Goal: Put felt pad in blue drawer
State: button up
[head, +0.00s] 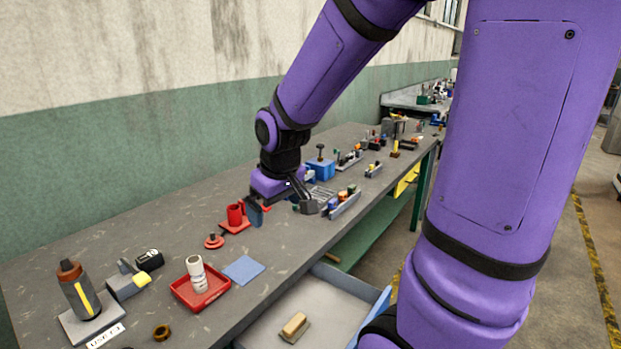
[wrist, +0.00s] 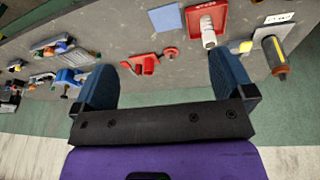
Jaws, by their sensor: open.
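The felt pad appears to be the flat blue square (head: 243,270) lying on the grey bench near its front edge, just right of a red tray. It also shows at the top of the wrist view as a blue square (wrist: 166,17). The blue drawer (head: 379,306) is pulled out below the bench's front edge, with a blue side and a pale floor; my arm hides part of it. My gripper (head: 282,208) is open and empty above the bench, farther along than the pad. In the wrist view my gripper (wrist: 163,70) shows its two blue-padded fingers wide apart.
A red tray (head: 185,296) holding a white bottle (head: 196,274) sits beside the pad. A tan-handled brush or block (head: 295,326) lies in the drawer. A dark bottle (head: 78,290) is at the left. Small parts crowd the far bench.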

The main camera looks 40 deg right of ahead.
jog(key=s+a+r+t, duration=0.2)
jog(key=s+a+r, duration=0.2)
jog(key=s+r, duration=0.8)
jog(key=s, duration=0.3)
jog(key=shift+a+r+m+y, duration=0.15)
jog(key=shift+m+y, duration=0.15)
jog(key=shift+m, duration=0.1)
